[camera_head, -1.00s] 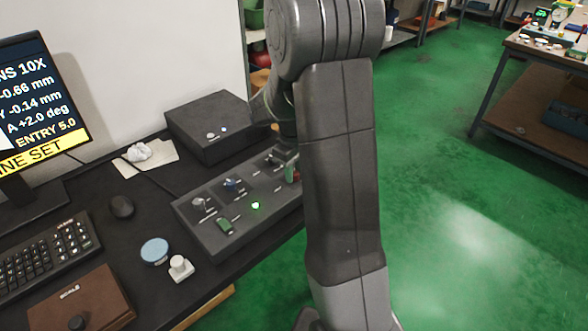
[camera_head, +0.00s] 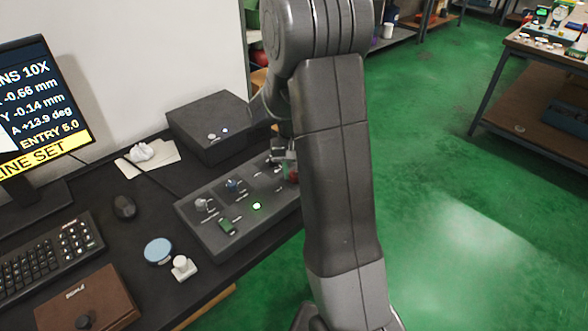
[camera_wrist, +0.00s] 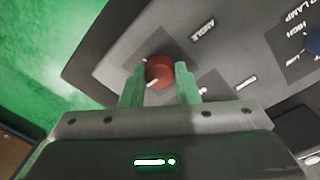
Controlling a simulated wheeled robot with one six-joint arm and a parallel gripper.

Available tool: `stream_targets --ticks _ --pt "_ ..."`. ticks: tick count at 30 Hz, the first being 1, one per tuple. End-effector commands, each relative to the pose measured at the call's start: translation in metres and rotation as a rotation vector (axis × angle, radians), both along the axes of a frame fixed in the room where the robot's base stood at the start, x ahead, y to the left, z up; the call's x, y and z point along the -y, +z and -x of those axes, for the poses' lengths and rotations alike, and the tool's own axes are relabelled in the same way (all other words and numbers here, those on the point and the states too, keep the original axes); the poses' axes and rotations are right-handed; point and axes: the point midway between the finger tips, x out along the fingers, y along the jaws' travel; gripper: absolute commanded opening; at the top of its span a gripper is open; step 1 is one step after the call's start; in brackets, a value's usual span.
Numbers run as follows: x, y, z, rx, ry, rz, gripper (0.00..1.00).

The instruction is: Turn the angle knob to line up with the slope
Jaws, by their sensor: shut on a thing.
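The red angle knob (camera_wrist: 160,71) sits on the control panel beside the label "ANGLE" in the wrist view. A pale pointer mark shows at its lower left edge. My gripper (camera_wrist: 160,78) has its green fingers on either side of the knob, shut on it. In the head view, a little of the red knob (camera_head: 291,175) shows beside my arm, which hides most of the gripper. The monitor (camera_head: 40,95) reads A +13.9 deg, Y -0.14 mm, ENTRY 5.0 and a yellow "LINE SET" bar. The slope picture is mostly cut off at the left edge.
The grey control panel (camera_head: 207,237) carries other knobs, a green switch (camera_head: 227,226) and a lit green lamp (camera_head: 256,206). A dark box (camera_head: 205,115) stands behind it.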

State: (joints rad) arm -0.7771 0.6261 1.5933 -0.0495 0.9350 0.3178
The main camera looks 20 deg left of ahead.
Motion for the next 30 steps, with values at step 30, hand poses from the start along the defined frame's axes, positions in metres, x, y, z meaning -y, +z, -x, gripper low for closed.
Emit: stream_targets --ticks 30 --pt "-0.0006 0.0007 -0.0008 0.002 -0.236 -0.002 0.3"
